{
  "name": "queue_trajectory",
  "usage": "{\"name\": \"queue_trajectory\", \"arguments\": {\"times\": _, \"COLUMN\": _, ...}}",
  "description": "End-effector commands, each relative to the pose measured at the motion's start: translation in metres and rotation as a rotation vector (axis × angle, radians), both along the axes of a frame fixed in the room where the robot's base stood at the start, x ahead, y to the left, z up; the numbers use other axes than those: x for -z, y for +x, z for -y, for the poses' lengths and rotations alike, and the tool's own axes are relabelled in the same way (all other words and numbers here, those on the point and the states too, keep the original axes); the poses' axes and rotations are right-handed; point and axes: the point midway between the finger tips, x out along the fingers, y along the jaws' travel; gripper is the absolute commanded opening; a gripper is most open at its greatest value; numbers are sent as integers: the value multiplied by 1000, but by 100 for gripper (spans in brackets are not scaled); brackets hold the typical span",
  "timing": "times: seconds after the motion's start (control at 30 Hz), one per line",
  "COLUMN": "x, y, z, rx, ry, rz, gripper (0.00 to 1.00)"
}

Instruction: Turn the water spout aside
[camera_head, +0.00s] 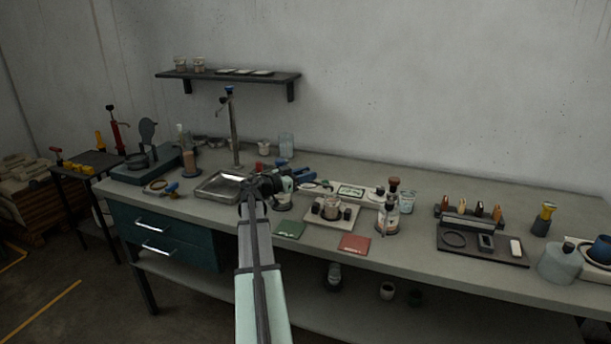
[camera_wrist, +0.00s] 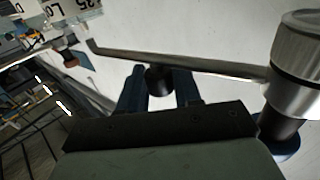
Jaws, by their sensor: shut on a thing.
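The water spout (camera_wrist: 190,66) is a long metal tube across the upper middle of the wrist view. It runs left from a round metal body (camera_wrist: 297,72) and bends at its free left end. A dark round knob (camera_wrist: 158,80) sits beside the tube. My gripper (camera_wrist: 159,82) has its two dark blue fingers on either side of this knob and is shut on it. In the head view my gripper (camera_head: 300,174) is above the bench, right of a shallow metal tray (camera_head: 203,193). My wrist hides part of the area there.
Green (camera_head: 289,228) and red (camera_head: 355,244) cards lie near the bench's front edge. Bottles and a dark tool tray (camera_head: 480,250) stand to the right.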

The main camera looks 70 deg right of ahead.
Motion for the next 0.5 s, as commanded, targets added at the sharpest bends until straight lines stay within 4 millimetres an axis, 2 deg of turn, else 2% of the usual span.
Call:
{"name": "queue_trajectory", "arguments": {"times": 0.27, "x": 0, "y": 3, "z": -8, "rx": 97, "ry": 0, "rz": 0, "gripper": 0}}
{"name": "queue_trajectory", "arguments": {"times": 0.5, "x": 0, "y": 9, "z": -23, "rx": 279, "ry": -2, "rz": -1, "gripper": 0}}
